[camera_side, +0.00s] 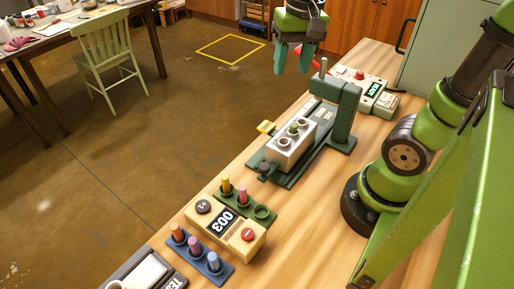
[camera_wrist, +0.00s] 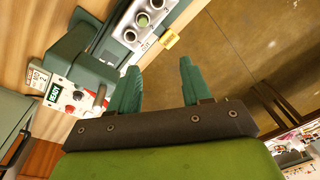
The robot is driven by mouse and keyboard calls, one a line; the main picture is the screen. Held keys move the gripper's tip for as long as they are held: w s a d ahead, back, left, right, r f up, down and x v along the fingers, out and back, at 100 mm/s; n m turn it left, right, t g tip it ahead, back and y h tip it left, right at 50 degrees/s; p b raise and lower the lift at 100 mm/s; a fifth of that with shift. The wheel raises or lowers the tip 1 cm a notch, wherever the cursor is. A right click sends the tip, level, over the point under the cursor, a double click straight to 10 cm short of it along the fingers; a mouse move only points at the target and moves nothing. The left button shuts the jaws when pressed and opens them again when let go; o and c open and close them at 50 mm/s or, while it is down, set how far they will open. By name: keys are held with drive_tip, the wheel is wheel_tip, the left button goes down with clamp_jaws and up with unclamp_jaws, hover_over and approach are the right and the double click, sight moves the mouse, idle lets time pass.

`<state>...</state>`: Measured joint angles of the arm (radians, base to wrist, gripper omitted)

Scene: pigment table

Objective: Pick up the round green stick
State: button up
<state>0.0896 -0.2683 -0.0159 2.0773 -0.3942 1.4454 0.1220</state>
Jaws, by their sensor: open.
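A round green stick (camera_side: 293,129) stands in the middle hole of a white block (camera_side: 279,154), and only its top part shows. The block sits on the bed of a dark green press-like device (camera_side: 343,118). In the wrist view the green stick (camera_wrist: 143,20) shows near the top, seen end-on in the white block (camera_wrist: 122,24). My gripper (camera_side: 292,62) has two teal fingers, spread apart and empty. It hangs above and beyond the device, well clear of the stick. In the wrist view the open fingers (camera_wrist: 158,70) point toward the device side.
A green rack (camera_side: 261,212) holds yellow and pink sticks and has an empty round socket. A blue rack (camera_side: 205,265) holds several sticks. A box with a green display (camera_side: 373,92) stands behind the device, whose upright and arm overhang its bed.

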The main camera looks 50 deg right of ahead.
drive_tip(key=m+g, duration=0.1)
hover_over(294, 125)
drive_tip(key=shift+m, duration=0.3)
drive_tip(key=f, duration=1)
drive_tip(key=shift+w+f, duration=0.1)
drive_tip(key=shift+w, duration=0.2)
drive_tip(key=f, duration=0.4)
drive_tip(key=shift+s+f, duration=0.15)
drive_tip(key=shift+s, duration=0.25)
drive_tip(key=shift+f, duration=0.5)
clamp_jaws()
